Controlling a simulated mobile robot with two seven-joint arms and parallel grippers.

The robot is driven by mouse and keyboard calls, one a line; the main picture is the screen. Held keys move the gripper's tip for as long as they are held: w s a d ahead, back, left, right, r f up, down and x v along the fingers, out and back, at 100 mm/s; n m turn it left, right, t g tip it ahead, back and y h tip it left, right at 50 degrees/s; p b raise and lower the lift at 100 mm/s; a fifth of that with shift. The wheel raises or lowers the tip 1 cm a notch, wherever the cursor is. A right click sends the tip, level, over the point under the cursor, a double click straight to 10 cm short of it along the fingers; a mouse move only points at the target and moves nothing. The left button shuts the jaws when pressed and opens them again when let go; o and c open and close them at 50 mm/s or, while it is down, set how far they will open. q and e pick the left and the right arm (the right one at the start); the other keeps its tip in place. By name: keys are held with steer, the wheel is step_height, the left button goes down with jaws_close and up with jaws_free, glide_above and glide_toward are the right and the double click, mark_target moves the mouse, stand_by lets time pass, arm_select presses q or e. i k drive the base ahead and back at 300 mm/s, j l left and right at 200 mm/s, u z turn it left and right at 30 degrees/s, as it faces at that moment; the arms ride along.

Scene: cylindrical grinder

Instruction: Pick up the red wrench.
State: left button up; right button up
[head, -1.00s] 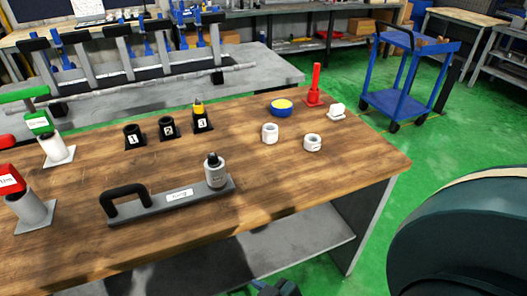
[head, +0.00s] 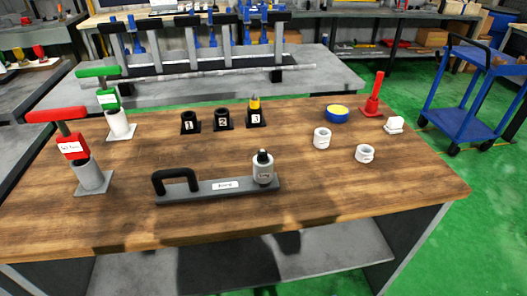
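The red wrench (head: 70,147) has a red T-shaped handle and a red block with a white label. It stands upright in a grey cylindrical holder (head: 91,177) on a square base, at the left end of the wooden table (head: 330,210). A similar green wrench (head: 106,98) stands in a white holder (head: 119,124) just behind it. Neither of my grippers shows in the head view, so I cannot see whether they are open or shut.
A grey bar with a black handle (head: 176,182) lies at the front middle. Black holders numbered 1 to 3 (head: 222,119) stand behind it. White rings (head: 322,138), a blue-yellow round item (head: 337,113) and a red upright piece (head: 373,95) are at right. A blue cart (head: 466,115) stands beyond.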

mark_target(74, 146)
steer(key=u, duration=1.3)
